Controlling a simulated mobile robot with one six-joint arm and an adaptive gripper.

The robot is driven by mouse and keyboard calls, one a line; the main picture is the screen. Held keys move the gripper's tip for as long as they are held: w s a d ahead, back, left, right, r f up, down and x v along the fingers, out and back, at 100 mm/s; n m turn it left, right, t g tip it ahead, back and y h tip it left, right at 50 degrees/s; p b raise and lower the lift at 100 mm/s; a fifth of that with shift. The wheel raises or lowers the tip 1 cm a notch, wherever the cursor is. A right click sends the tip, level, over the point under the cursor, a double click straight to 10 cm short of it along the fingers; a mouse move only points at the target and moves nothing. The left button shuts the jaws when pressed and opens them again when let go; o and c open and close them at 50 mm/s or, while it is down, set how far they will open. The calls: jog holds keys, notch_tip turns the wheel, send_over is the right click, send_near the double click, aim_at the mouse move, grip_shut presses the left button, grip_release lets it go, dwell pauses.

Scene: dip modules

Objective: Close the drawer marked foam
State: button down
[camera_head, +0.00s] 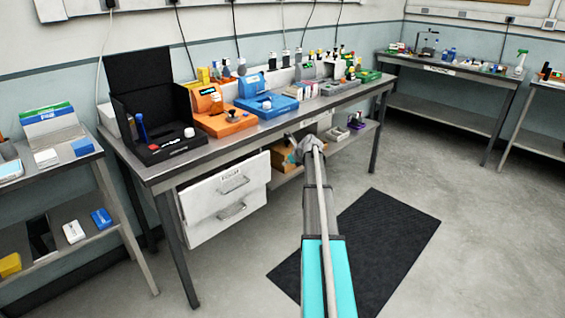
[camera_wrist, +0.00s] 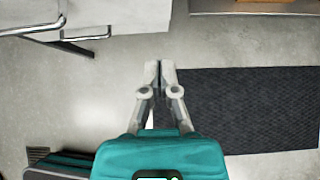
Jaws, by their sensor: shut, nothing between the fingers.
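A white drawer unit (camera_head: 205,208) hangs under the left part of the long workbench. Its upper drawer front (camera_head: 205,195) has a bar handle and a small label too small to read surely; the lower front (camera_head: 210,229) has a handle too. I cannot tell clearly how far either drawer stands out. In the wrist view, white drawer parts (camera_wrist: 120,14) and metal handles show at the upper left. My gripper (camera_head: 306,146) is to the right of the drawers, apart from them. Its fingers (camera_wrist: 160,68) are together and empty in the wrist view.
The workbench (camera_head: 245,141) carries black, orange and blue stations. A lower shelf with a cardboard box (camera_head: 285,158) is right of the drawers. A dark mat (camera_head: 390,235) lies on the floor. A bench leg (camera_head: 176,250) stands by the drawers' left; the floor before them is clear.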

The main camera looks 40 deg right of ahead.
jog(key=shift+s+r, duration=0.3)
jog(key=s+a+f+n+g, duration=0.15)
jog(key=a+n, duration=0.35)
jog(key=a, duration=0.5)
jog(key=s+a+f+n+g+y, duration=0.1)
jog(key=s+a+n+g, duration=0.15)
jog(key=a+n, duration=0.6)
jog(key=s+a+f+n+g, duration=0.1)
jog(key=s+a+n, duration=0.2)
jog(key=a, duration=1)
jog(key=s+a+f+n+g+h, duration=0.2)
jog(key=s+a+n+g, duration=0.2)
jog(key=s+a+n, duration=1.4)
jog(key=shift+s+a, duration=0.6)
jog(key=shift+a, duration=0.95)
jog(key=shift+s, duration=0.1)
